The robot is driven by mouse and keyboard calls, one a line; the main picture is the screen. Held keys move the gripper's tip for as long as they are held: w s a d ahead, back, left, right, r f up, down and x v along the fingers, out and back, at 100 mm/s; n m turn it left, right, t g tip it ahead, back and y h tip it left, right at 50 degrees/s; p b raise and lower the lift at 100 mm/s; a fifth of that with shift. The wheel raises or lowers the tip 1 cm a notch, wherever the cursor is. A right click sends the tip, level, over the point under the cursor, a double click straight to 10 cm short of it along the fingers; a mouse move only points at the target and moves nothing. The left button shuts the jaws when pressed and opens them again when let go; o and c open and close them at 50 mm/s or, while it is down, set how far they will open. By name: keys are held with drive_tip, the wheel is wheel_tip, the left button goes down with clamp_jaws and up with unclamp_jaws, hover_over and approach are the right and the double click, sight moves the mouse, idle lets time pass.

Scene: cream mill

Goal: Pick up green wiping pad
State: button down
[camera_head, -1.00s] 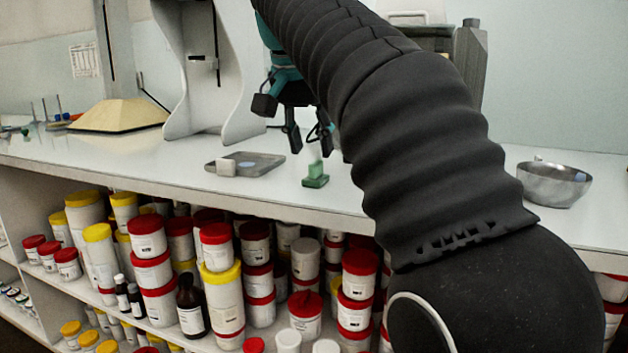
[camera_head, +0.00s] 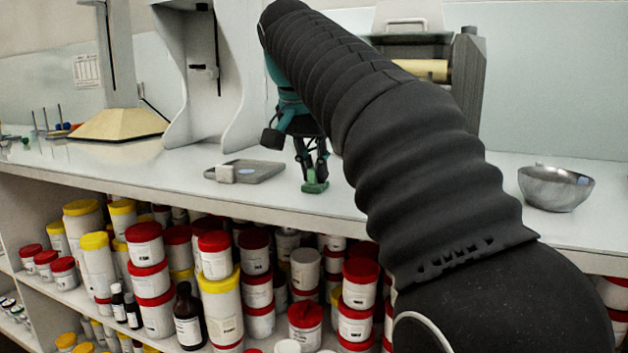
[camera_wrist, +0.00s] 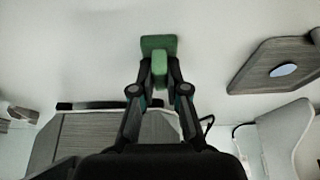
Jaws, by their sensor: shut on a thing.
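The green wiping pad (camera_head: 315,187) is a small flat green block with a narrower upright grip on top. It is at the front part of the white counter, right of the grey tray. My gripper (camera_head: 313,172) points down over it, with its fingers on either side of the grip. In the wrist view the pad (camera_wrist: 159,43) shows beyond the fingertips, and my gripper (camera_wrist: 159,80) is shut on its grip. The pad is at counter level; I cannot tell whether it touches the surface.
A metal bowl (camera_head: 556,188) stands at the right. A white stand (camera_head: 190,110) is behind. Tubs fill the shelf below. The counter around the pad is clear.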

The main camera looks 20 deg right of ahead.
drive_tip(key=shift+r, duration=0.1)
wheel_tip(320, 180, up, 10)
drive_tip(key=p, duration=0.5)
